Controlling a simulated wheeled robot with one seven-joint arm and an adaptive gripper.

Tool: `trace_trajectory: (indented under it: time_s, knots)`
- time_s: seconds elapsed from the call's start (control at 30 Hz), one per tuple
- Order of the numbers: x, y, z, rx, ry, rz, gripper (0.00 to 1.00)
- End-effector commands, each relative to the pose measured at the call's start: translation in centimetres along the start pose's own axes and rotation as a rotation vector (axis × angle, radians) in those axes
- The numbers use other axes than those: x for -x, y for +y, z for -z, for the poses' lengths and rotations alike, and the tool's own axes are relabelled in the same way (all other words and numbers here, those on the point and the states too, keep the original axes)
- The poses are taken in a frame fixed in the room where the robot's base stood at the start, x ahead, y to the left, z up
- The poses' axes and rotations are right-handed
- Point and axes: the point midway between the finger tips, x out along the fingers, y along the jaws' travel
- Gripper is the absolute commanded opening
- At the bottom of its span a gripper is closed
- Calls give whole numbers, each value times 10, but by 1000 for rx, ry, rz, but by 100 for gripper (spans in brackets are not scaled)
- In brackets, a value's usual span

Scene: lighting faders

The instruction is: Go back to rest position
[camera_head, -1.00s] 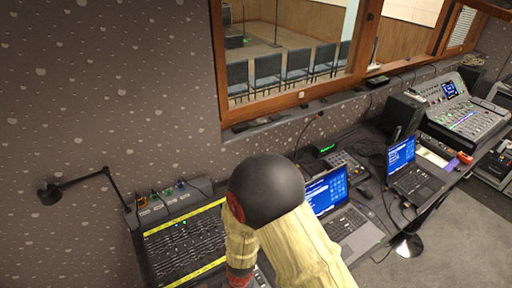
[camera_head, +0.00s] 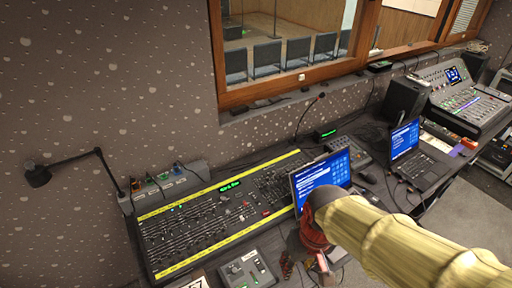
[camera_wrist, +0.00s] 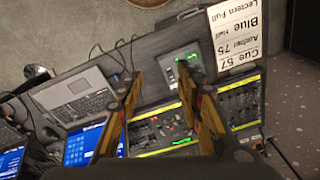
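The lighting console (camera_head: 205,221), with rows of faders between two yellow strips, lies on the desk at lower left in the head view. In the wrist view, its panel (camera_wrist: 237,105) shows at lower right. A small grey control box (camera_head: 246,271) stands in front of it; its green lights show in the wrist view (camera_wrist: 181,66). My gripper (camera_wrist: 160,75) is open, its two fingers apart with nothing held between them. It is above the desk near the box and laptop. In the head view, my arm hides most of my gripper.
A laptop (camera_head: 322,176) stands right of the console, and a second laptop (camera_head: 405,139) farther right. A cue sheet (camera_wrist: 240,62) lies beside the box. A mixing desk (camera_head: 465,102) is at far right. Grey floor is open at right.

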Motion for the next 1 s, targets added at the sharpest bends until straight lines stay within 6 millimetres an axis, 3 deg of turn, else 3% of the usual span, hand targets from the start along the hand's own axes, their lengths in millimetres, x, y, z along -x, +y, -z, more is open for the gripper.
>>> trace_trajectory:
  time_s: [0.2, 0.43, 0.63, 1.0]
  knots:
    - [33, 42, -16, -69, 197, -59, 36]
    - [63, 67, -26, -154, 374, -95, 36]
    - [65, 77, -31, -195, 410, -110, 36]
    - [66, 77, -30, -195, 409, -109, 36]
